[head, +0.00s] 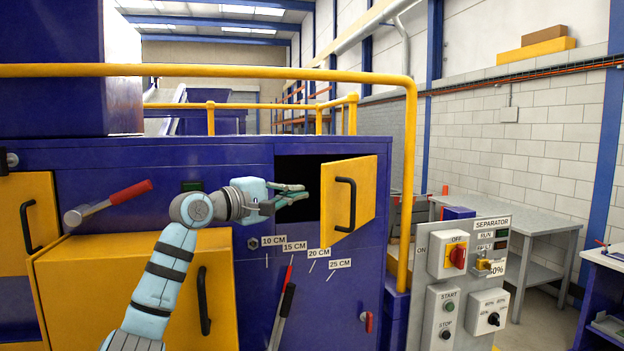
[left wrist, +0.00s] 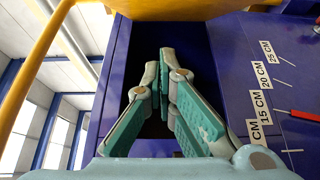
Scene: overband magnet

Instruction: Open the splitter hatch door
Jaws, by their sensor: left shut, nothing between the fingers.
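The yellow splitter hatch door (head: 366,192), with a black bar handle (head: 345,205), stands partly open on the blue machine front. Its left edge is swung outward. A dark opening (head: 297,165) shows to its left. My left gripper (head: 300,191) is in front of this opening, left of the door, with its teal fingers pointing right. The fingers (left wrist: 165,60) meet at the tips with nothing between them in the left wrist view. The yellow door (left wrist: 200,9) fills the top of that view, beyond the fingertips. My right gripper is not seen.
Below the opening are centimetre labels (head: 294,247) and a lever (head: 284,306). A larger yellow door (head: 140,285) is lower left, behind my arm. A yellow railing (head: 411,180) rises right of the hatch. A separator control panel (head: 468,280) stands at right.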

